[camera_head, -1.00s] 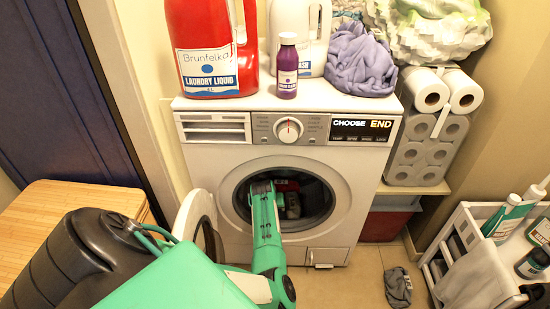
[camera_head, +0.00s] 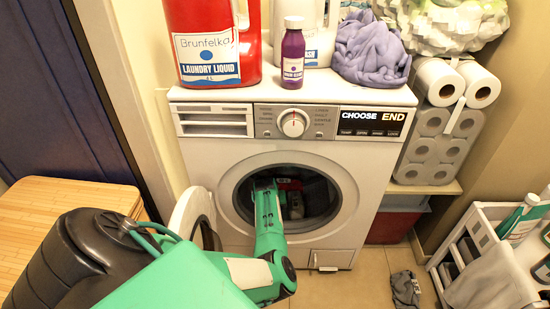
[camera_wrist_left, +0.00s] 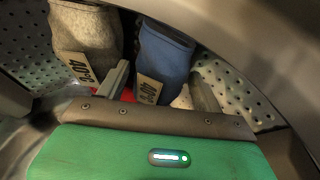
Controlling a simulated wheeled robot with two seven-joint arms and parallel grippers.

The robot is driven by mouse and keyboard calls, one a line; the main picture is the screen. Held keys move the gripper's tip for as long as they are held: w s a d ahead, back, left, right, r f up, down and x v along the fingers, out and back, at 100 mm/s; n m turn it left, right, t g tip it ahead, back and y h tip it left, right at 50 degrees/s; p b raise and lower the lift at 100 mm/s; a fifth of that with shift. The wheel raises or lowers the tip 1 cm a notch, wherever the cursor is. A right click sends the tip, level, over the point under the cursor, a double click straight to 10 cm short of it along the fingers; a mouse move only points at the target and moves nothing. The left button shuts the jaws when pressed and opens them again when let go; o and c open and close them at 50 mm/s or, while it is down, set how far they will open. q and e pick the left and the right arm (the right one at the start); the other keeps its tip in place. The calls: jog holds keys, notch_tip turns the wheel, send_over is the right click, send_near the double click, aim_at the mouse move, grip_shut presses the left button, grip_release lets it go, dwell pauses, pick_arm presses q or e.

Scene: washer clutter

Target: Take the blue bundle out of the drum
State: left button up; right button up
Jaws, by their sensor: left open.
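The washer's drum (camera_head: 318,200) is open at the front, and my left arm reaches into it. In the left wrist view, the blue bundle (camera_wrist_left: 164,58) stands in the drum with a pale "40°" tag on its front. My left gripper (camera_wrist_left: 160,90) is open, with one finger on each side of the blue bundle's lower part. I cannot tell whether the fingers touch it. A grey-beige bundle (camera_wrist_left: 88,38) with a similar tag is left of it. A bit of something red (camera_wrist_left: 127,95) shows low between them. My right gripper is not in view.
The drum's perforated wall (camera_wrist_left: 235,92) curves close on the right. The washer door (camera_head: 190,210) stands open to the left. Bottles and a purple cloth (camera_head: 370,52) sit on top. A dark cloth (camera_head: 405,288) lies on the floor near a white rack (camera_head: 490,270).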

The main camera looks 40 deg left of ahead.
pick_arm(q)
jog(key=shift+w+a+f, duration=0.1)
jog(key=shift+w+f, duration=0.05)
jog(key=shift+f, duration=0.45)
jog(key=c, duration=0.8)
jog(key=shift+r, duration=0.1)
